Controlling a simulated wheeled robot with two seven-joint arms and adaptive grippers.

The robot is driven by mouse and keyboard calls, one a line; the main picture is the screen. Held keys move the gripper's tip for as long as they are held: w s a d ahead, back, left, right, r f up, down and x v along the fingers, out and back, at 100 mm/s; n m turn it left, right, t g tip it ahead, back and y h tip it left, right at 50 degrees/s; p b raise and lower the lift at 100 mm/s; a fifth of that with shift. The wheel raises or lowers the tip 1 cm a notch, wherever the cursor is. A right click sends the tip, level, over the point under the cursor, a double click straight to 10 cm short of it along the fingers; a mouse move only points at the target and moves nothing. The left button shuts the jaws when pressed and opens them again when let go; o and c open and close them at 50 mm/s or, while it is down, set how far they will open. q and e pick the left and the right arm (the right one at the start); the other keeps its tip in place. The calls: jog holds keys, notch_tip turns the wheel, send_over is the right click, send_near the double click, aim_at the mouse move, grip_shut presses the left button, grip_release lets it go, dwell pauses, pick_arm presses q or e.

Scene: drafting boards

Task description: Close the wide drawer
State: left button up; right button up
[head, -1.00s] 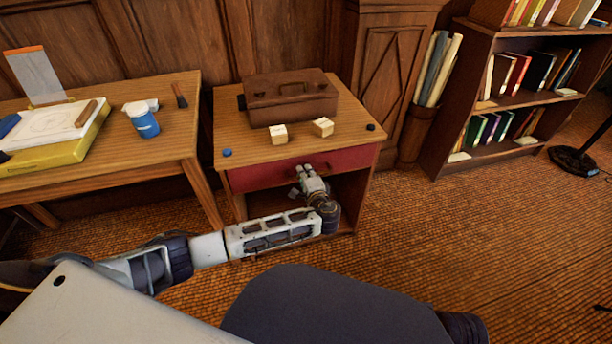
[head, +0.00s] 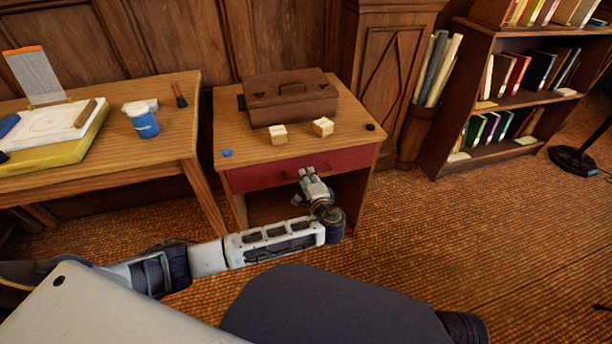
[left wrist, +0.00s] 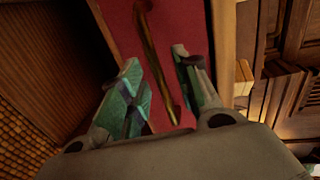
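The wide drawer has a red front (head: 262,176) under the top of the small wooden table (head: 245,148). It looks flush with the table's front edge, and no drawer inside shows. Its dark bar handle (head: 290,174) is partly hidden by my left gripper (head: 306,172), which is at the drawer front. In the left wrist view, the brass-coloured handle (left wrist: 153,50) runs along the red front (left wrist: 118,22), its near end between the parted fingers of my left gripper (left wrist: 160,85). The fingers are not closed on it; whether one touches it I cannot tell. My right gripper is not in view.
A brown box (head: 290,98), two pale blocks (head: 278,134), a blue knob-like piece (head: 227,153) and a black one (head: 370,127) are on the tabletop. An open space lies below the drawer. A second table (head: 150,173) stands left; a bookcase (head: 440,150) stands right.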

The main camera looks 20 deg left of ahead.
pick_arm(q)
jog(key=v, duration=0.8)
jog(key=shift+s+d, duration=0.15)
jog(key=shift+s, duration=0.1)
